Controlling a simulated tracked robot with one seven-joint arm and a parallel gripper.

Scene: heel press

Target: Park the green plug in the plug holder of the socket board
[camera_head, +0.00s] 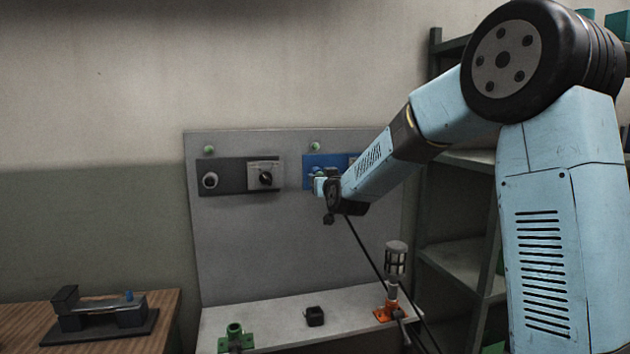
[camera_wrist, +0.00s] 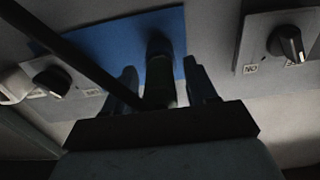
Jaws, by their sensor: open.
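My gripper (camera_head: 325,184) is at the blue panel on the upright grey board (camera_head: 250,240). In the wrist view its two fingers (camera_wrist: 164,88) are apart, one on each side of a dark upright plug-like body (camera_wrist: 160,72) in front of the blue panel (camera_wrist: 105,48). This body has a faint green tint low down; whether the fingers touch it is not clear. A black cable (camera_wrist: 75,60) runs diagonally to its lower end. On the board's ledge stands a green bracket (camera_head: 235,335) with a round collar, perhaps the holder.
A dark panel (camera_head: 225,178) with a round socket and a black knob (camera_head: 265,177) is left of the blue one. The ledge also has a black block (camera_head: 315,316) and an orange base (camera_head: 385,312) below a caged grey part (camera_head: 396,258). Shelves (camera_head: 465,215) stand right.

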